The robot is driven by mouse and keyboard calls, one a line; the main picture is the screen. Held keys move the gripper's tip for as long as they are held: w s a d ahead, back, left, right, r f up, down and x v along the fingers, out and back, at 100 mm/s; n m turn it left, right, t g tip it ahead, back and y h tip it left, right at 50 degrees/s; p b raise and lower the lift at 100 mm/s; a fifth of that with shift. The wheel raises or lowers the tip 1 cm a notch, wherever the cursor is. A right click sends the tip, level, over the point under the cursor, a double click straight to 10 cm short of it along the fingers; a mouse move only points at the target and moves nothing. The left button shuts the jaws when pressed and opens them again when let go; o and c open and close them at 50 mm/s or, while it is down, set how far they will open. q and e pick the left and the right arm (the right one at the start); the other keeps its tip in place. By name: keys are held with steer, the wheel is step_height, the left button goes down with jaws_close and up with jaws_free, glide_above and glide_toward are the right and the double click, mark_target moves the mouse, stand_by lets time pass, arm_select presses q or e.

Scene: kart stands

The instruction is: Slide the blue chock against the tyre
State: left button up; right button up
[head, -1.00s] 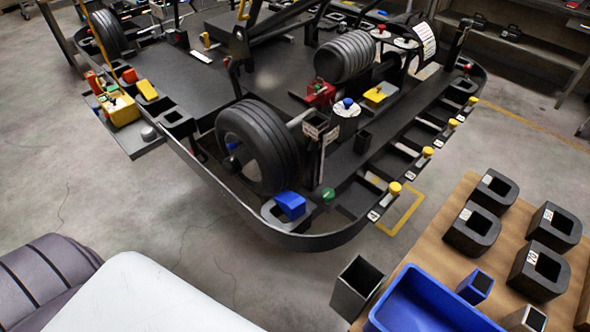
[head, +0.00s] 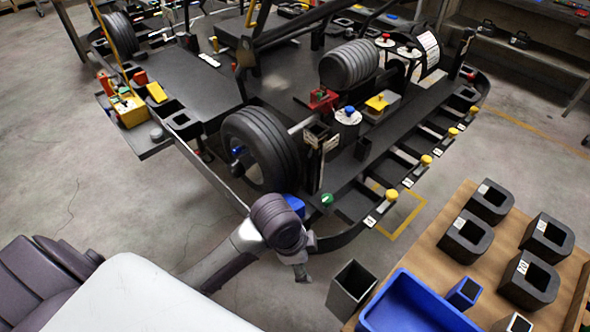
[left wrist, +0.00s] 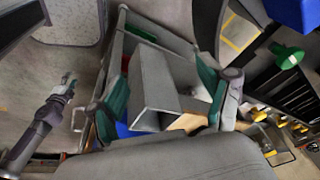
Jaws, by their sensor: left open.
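The blue chock (head: 294,204) sits on the front left corner of the black kart stand, just in front of the black tyre (head: 259,150). My left wrist partly covers it in the head view, so any gap to the tyre is hard to judge. A blue corner, likely the chock (left wrist: 295,12), shows at the top right of the left wrist view. My left gripper (head: 301,272) hangs in front of the stand's rim, apart from the chock. Its fingers (left wrist: 162,85) are spread with nothing held. My right arm's gripper (left wrist: 68,85) appears small at the left of the wrist view.
A green knob (head: 326,199) stands right of the chock. A grey open bin (head: 354,289) and a blue tray (head: 402,306) are at the wooden table (head: 455,208), which carries several black blocks. Bare floor (head: 110,195) lies left of the stand.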

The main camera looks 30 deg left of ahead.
arm_select(q)
steer(key=w+a+r+m+g+y, duration=0.1)
steer(key=w+a+r+m, duration=0.2)
steer(key=w+r+m, duration=0.3)
step_height(320, 180, up, 6)
steer(key=m+g+y, duration=0.1)
steer(key=m, duration=0.4)
glide_above(295, 205)
steer(key=shift+f, duration=0.15)
steer(key=shift+f, duration=0.1)
step_height(295, 205, down, 14)
steer(key=p, duration=0.2)
steer(key=shift+p, duration=0.35)
steer(key=c, duration=1.3)
steer(key=o, duration=1.3)
steer(key=shift+r, duration=0.2)
